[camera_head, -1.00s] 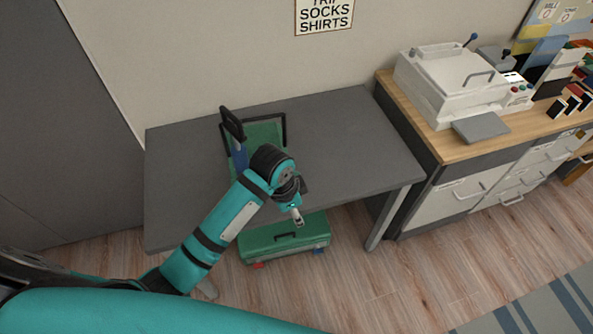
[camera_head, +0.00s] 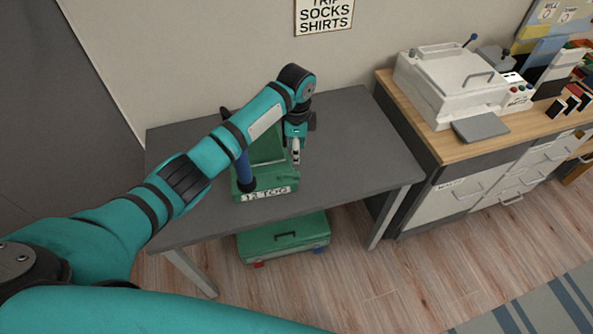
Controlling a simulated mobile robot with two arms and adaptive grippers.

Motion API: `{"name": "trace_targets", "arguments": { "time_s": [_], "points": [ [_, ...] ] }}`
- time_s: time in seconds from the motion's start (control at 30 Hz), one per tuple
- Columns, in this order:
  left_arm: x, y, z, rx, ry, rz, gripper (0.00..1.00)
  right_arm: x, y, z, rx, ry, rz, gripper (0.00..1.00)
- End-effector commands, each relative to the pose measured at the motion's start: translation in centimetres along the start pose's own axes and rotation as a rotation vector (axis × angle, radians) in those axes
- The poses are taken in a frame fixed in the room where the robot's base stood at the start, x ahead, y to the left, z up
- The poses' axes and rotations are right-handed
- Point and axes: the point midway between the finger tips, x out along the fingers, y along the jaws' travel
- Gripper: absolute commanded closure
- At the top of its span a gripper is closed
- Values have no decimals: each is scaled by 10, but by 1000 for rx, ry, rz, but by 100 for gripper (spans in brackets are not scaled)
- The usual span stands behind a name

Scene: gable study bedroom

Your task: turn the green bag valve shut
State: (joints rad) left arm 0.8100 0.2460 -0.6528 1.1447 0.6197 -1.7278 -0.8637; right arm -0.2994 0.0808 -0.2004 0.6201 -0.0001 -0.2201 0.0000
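A green bag (camera_head: 268,182) with a white "12 TOG" label stands on the grey table (camera_head: 360,165). A blue upright cylinder (camera_head: 244,178) stands against its left side, with a dark handle above partly behind my arm. I cannot make out the valve; my arm covers part of the bag. My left gripper (camera_head: 297,158) points down over the bag's right side, and its fingers look close together. I cannot tell whether it touches the bag or whether it is open. My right gripper is not in view.
A green case (camera_head: 285,238) with a dark handle sits on the floor under the table. A white machine (camera_head: 450,80) stands on the wooden-topped cabinet (camera_head: 425,140) to the right. The table's right part is clear. A wall sign (camera_head: 323,15) hangs behind.

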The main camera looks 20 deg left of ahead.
Motion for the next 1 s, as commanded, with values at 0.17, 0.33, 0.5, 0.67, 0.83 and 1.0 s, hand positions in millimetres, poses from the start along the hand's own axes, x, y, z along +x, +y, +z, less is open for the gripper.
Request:
{"name": "trace_targets", "arguments": {
  "time_s": [0.17, 0.33, 0.5, 0.67, 0.83, 1.0],
  "points": [
    [40, 1, 0, -1, -2, 4, 58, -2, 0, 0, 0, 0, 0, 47],
    [75, 1, 0, -1, -1, 3, 58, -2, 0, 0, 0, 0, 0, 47],
    [98, 0, -1, -1, 1, 0, 58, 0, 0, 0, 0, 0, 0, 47],
    [107, 0, 0, 0, 0, -1, 58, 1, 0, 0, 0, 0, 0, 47],
    [108, 0, 0, 0, 0, -1, 58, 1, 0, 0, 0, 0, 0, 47],
    [108, 0, 0, -1, 0, -1, 66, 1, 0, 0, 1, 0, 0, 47]
  ]
}}
